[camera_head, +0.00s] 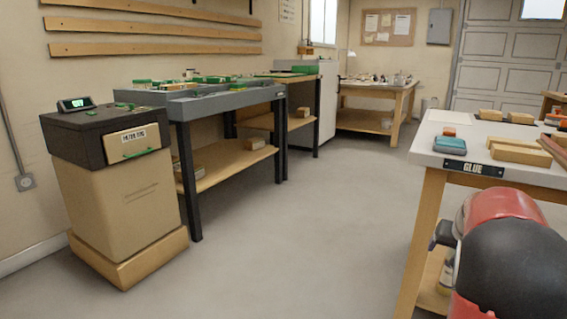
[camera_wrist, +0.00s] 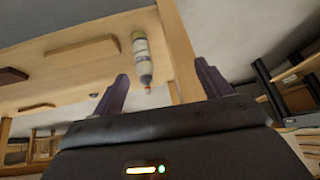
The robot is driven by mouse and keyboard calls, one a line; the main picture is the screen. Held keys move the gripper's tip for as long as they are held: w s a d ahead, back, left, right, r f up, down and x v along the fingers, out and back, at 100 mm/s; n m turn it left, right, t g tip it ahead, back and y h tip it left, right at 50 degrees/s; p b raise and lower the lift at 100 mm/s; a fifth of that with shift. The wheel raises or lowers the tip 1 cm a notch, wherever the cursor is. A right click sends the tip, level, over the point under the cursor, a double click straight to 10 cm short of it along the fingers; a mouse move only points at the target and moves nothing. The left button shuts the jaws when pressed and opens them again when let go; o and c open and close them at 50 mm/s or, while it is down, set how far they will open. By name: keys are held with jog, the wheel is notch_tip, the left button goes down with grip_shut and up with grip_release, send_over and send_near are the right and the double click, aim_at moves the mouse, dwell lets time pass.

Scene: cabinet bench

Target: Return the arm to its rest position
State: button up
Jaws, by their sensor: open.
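In the head view part of my arm, red and black, shows at the lower right in front of the white-topped glue bench (camera_head: 450,150). My gripper is out of sight there. In the wrist view my gripper (camera_wrist: 158,82) shows its two dark purple fingers spread apart, with nothing between them. Beyond the fingers a bottle (camera_wrist: 141,58) with a pale body and a reddish tip appears by a wooden shelf or bench part (camera_wrist: 180,50). The gap between bottle and fingers is hard to judge.
The glue bench carries a teal box (camera_head: 456,144) and several wood blocks (camera_head: 515,155). A cabinet (camera_head: 120,200) with a drawer and a grey-topped workbench (camera_head: 220,97) stand at the left. A table (camera_head: 375,90) stands at the back. The middle floor (camera_head: 300,220) is clear.

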jog(key=s+a+r+n+y+p, duration=0.1)
jog(key=s+a+r, duration=0.3)
jog(key=a, duration=0.2)
jog(key=s+a+r+n+y+p, duration=0.1)
jog(key=s+a+r+p, duration=0.2)
jog(key=a, duration=0.4)
jog(key=s+a+r+n+p, duration=0.1)
jog(key=s+a+r+p, duration=0.1)
jog(key=s+a, duration=0.6)
jog(key=s+a+r+n+p, duration=0.1)
jog(key=s+a, duration=0.6)
jog(key=s, duration=0.7)
jog(key=shift+s+a+r+n+p, duration=0.15)
jog(key=shift+a+r+n+p, duration=0.25)
jog(key=shift+n+p, duration=0.25)
